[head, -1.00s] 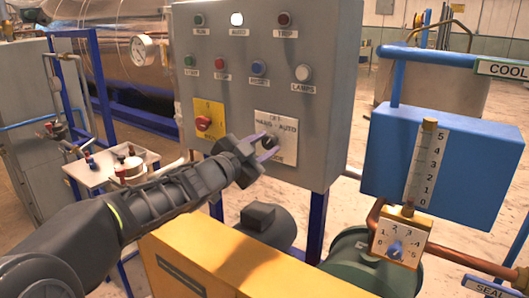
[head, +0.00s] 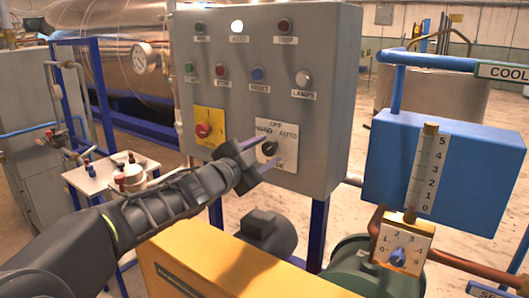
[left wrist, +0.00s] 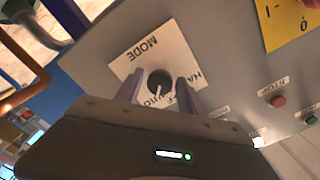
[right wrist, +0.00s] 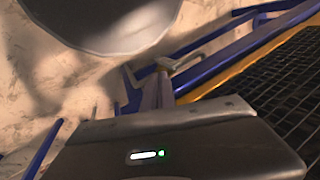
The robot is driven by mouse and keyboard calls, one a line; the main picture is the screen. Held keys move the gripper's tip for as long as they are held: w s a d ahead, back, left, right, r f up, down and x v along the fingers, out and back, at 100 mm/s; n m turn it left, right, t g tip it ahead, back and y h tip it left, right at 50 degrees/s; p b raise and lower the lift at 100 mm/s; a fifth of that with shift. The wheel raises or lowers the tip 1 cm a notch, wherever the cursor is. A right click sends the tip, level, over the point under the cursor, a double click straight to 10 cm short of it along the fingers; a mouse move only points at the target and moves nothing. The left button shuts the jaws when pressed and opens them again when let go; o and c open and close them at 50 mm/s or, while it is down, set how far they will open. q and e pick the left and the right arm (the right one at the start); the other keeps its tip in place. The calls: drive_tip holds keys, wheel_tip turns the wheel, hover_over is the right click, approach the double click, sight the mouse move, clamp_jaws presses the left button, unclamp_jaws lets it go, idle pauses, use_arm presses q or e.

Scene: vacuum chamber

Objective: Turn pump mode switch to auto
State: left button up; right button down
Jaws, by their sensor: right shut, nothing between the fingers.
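The pump mode switch is a round black knob (head: 269,148) on a pale plate (head: 288,130) lettered HAND, AUTO and MODE, at the lower right of the grey panel. In the left wrist view the knob (left wrist: 158,82) shows a white pointer line towards the bottom of the picture; I cannot tell which label it marks. My left gripper (head: 268,150) is open, with one finger on each side of the knob. In the left wrist view a gap shows between the knob and its fingers (left wrist: 158,90). My right gripper (right wrist: 150,88) is shut and empty, away from the panel.
The grey panel (head: 330,130) carries lamps and buttons; the top middle lamp (head: 237,27) glows white. A red knob on a yellow plate (head: 217,122) is left of the switch. A yellow housing (head: 200,270) and dark motor (head: 268,235) stand below. A blue tank (head: 385,165) is at right.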

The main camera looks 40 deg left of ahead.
use_arm(q)
drive_tip(key=shift+o, duration=0.6)
drive_tip(key=s, duration=0.7)
drive_tip(key=shift+s, duration=0.4)
drive_tip(key=shift+d, duration=0.1)
